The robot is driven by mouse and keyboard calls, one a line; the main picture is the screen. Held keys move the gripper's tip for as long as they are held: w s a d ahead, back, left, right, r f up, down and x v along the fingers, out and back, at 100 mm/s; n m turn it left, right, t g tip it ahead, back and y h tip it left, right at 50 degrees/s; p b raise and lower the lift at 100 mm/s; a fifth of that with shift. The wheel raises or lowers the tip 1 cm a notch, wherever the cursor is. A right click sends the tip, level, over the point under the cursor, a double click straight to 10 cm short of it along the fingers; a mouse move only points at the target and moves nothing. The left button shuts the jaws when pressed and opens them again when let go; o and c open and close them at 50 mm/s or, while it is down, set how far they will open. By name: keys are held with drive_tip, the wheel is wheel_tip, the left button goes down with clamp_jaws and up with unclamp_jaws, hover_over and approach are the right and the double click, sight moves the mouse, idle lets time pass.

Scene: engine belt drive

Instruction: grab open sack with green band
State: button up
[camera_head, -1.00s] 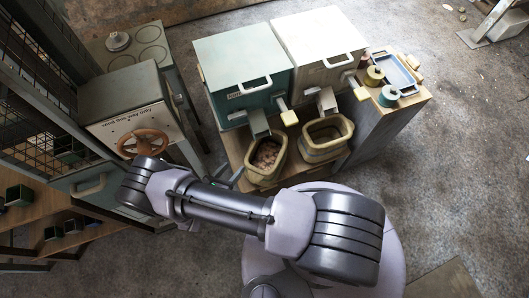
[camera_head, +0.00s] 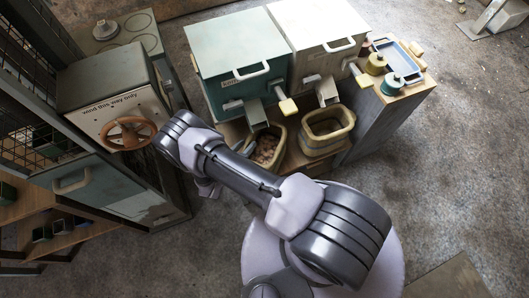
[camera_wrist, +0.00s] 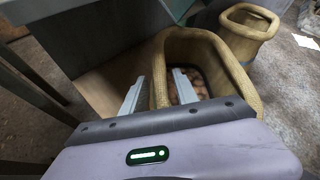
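Two open tan sacks stand side by side under the dispensers. The left sack (camera_head: 282,147) holds brown lumps and is partly hidden by my arm in the head view; it also shows up close in the wrist view (camera_wrist: 237,78). The right sack (camera_head: 320,149) looks empty from above and shows at the top right of the wrist view (camera_wrist: 246,30). I cannot clearly make out a green band on either. My gripper (camera_wrist: 157,92) is open at the left sack, its fingers apart with the sack's left rim between them. Whether they touch it is unclear.
A teal dispenser (camera_head: 235,62) and a white dispenser (camera_head: 318,40) stand above the sacks, with spouts and levers jutting out. A side bench with spools and a blue tray (camera_head: 398,62) is at right. A cabinet with an orange handwheel (camera_head: 126,133) is at left.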

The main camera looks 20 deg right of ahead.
clamp_jaws()
idle(1.1)
